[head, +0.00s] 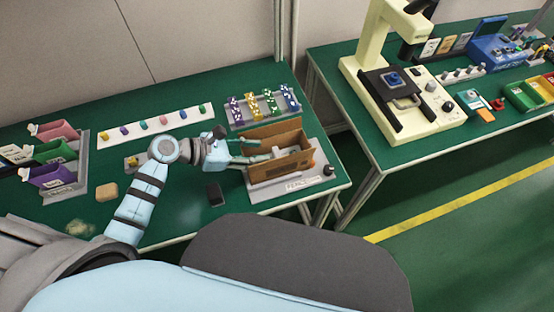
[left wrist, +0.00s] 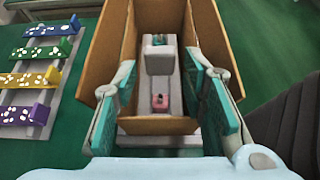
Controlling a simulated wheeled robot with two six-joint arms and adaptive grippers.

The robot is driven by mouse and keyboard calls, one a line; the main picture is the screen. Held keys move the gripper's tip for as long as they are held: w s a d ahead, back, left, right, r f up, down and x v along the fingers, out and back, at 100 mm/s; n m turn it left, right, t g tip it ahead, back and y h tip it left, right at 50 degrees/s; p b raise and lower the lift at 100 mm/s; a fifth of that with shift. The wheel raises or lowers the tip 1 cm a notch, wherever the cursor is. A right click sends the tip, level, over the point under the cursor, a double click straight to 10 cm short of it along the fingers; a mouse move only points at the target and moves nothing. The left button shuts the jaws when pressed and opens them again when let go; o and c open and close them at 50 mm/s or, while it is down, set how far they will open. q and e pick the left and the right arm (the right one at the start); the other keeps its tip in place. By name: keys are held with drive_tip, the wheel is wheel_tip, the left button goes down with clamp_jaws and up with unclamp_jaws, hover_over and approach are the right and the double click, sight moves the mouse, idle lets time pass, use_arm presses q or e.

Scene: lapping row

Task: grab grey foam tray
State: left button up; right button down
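An open-topped brown cardboard box (head: 282,171) stands on a grey base (head: 272,197) near the right end of the left bench. Inside it I see a stepped light-grey piece (left wrist: 161,62), which looks like the grey foam tray, holding a small green item and a small pink item. My left gripper (head: 252,150) is at the box's left end in the head view. In the left wrist view its fingers (left wrist: 163,105) are spread, with the box's near end between them. Nothing is held. Whether the fingers touch the box walls is unclear. My right gripper is not in view.
A grey rack (head: 262,121) with several coloured, white-dotted blocks stands behind the box. A white strip (head: 155,125) with coloured knobs lies left of it. A black block (head: 214,193) and a tan block (head: 106,192) lie on the green bench. A cream machine (head: 375,60) stands on the other bench.

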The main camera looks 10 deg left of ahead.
sight(275, 152)
use_arm(q)
drive_tip(key=x, duration=0.5)
drive_tip(key=shift+r, duration=0.15)
clamp_jaws()
